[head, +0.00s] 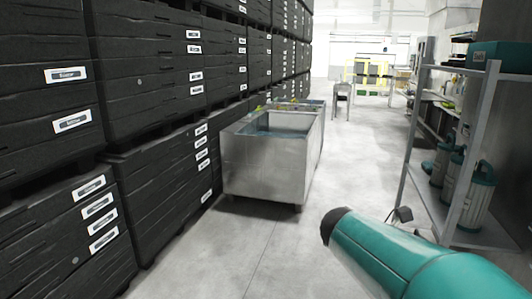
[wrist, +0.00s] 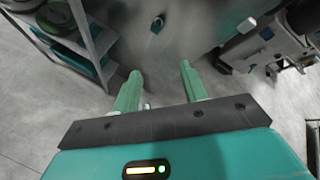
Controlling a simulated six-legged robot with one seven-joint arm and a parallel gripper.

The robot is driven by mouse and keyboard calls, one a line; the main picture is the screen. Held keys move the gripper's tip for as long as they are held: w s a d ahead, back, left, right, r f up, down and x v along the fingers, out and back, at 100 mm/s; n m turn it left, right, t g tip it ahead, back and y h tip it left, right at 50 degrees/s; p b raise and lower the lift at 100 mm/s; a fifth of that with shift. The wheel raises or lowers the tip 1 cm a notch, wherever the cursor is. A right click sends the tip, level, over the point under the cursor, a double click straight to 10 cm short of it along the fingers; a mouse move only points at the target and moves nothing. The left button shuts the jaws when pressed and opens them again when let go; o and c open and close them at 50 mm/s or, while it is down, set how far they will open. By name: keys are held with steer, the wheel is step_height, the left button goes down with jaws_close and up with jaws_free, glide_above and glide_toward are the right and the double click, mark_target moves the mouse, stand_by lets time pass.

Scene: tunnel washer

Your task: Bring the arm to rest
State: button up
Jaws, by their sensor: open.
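My gripper (wrist: 160,78) shows in the wrist view with its two green fingers spread apart. Nothing is between them; grey floor shows beyond. In the head view my teal arm reaches in from the lower right, its dark rounded end near the middle of the floor. The gripper's fingers cannot be made out in the head view.
Black stacked crates (head: 150,60) line the left side. A grey metal cart (head: 262,165) stands beside them. A metal shelf rack (head: 483,130) with teal canisters (head: 476,195) stands close on the right. Open floor (head: 355,150) runs down the aisle between.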

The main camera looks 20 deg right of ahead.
steer(key=w+a+f+m+t+y, duration=0.1)
steer(key=w+a+m+t+y, duration=0.1)
steer(key=a+m, duration=0.4)
steer(key=w+a+f+m+t+y, duration=0.1)
steer(key=a+m+t+y, duration=0.3)
steer(key=a, duration=1)
steer(key=w+a+f+m+t+y, duration=0.1)
steer(key=w+a+m+t+y, duration=0.2)
steer(key=a+m, duration=0.6)
steer(key=shift+w+a+f+t+y, duration=0.4)
steer(key=shift+a+t, duration=0.35)
steer(key=shift+t, duration=0.25)
steer(key=shift+c, duration=0.8)
steer(key=shift+d+m, duration=0.2)
steer(key=shift+m, duration=0.1)
